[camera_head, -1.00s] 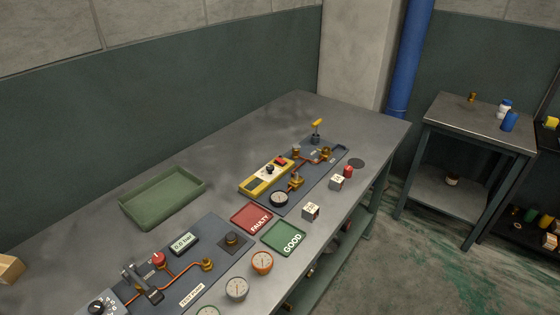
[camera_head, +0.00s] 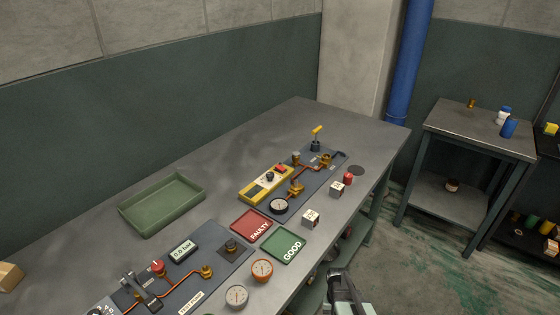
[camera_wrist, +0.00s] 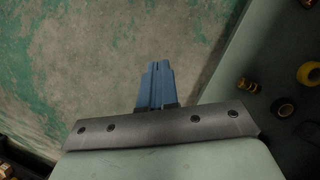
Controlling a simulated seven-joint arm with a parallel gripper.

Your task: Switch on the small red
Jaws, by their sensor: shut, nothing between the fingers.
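Whether the switch is on or off is too small to tell. My gripper (camera_head: 337,272) is at the bottom, beyond the bench's front edge and apart from these things. In the wrist view its blue fingers (camera_wrist: 156,68) are shut and empty, above the floor.
A green tray (camera_head: 163,205) lies at the left. Red FAULTY (camera_head: 251,225) and green GOOD (camera_head: 283,245) plates lie mid-bench, with gauges (camera_head: 262,270) and small boxes (camera_head: 310,219) near the front edge. A side table (camera_head: 480,135) stands right. The wrist view shows shelf parts (camera_wrist: 283,107).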

